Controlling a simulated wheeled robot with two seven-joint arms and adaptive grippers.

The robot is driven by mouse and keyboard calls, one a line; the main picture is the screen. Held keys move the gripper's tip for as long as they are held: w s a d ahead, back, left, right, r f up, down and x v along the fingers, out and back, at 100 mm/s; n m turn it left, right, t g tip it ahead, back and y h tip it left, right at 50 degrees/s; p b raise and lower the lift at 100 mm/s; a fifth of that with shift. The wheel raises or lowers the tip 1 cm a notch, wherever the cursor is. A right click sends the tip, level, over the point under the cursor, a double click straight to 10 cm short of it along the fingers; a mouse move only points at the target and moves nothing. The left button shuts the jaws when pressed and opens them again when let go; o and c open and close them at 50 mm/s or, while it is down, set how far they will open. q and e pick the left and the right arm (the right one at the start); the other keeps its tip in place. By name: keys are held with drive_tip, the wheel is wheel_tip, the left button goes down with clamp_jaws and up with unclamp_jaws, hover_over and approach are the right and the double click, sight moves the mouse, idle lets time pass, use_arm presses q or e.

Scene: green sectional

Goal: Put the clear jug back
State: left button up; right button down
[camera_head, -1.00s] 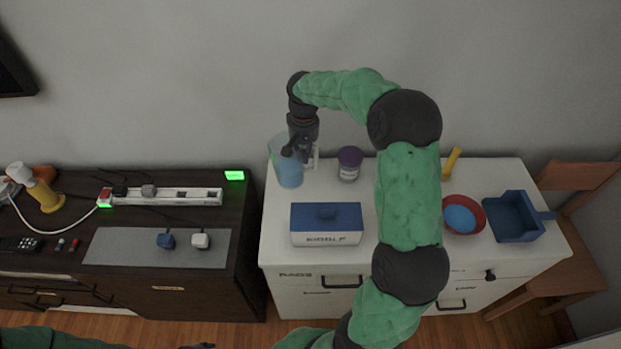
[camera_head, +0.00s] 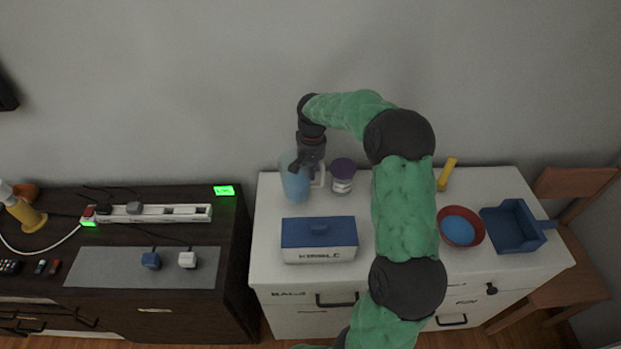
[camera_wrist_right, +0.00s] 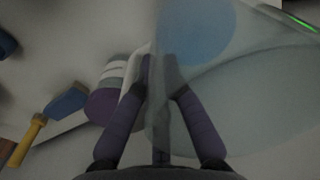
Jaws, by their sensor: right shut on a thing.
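The clear jug (camera_head: 295,181), with blue contents, is upright at the back left of the white cabinet top. Its pale handle is on its right side. My right gripper (camera_head: 306,166) is at the jug's upper right, shut on the jug. In the right wrist view the jug's see-through wall (camera_wrist_right: 250,110) fills the right side, and the gripper fingers (camera_wrist_right: 160,80) close in beside it at the handle. Whether the jug's base touches the cabinet top I cannot tell. My left gripper is not in view.
A purple-lidded jar (camera_head: 342,176) stands just right of the jug. A blue-lidded box (camera_head: 319,240) lies in front. A red bowl (camera_head: 476,241), a blue dustpan-like tray (camera_head: 514,228) and a yellow-handled tool (camera_head: 446,174) are farther right. The dark cabinet (camera_head: 238,240) stands left.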

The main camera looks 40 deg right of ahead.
drive_tip(key=shift+d+f, duration=0.1)
drive_tip(key=shift+f, duration=1.1)
drive_tip(key=c, duration=1.4)
unclamp_jaws()
wheel_tip(320, 180, up, 12)
drive_tip(key=p, duration=0.3)
drive_tip(key=shift+s, duration=0.1)
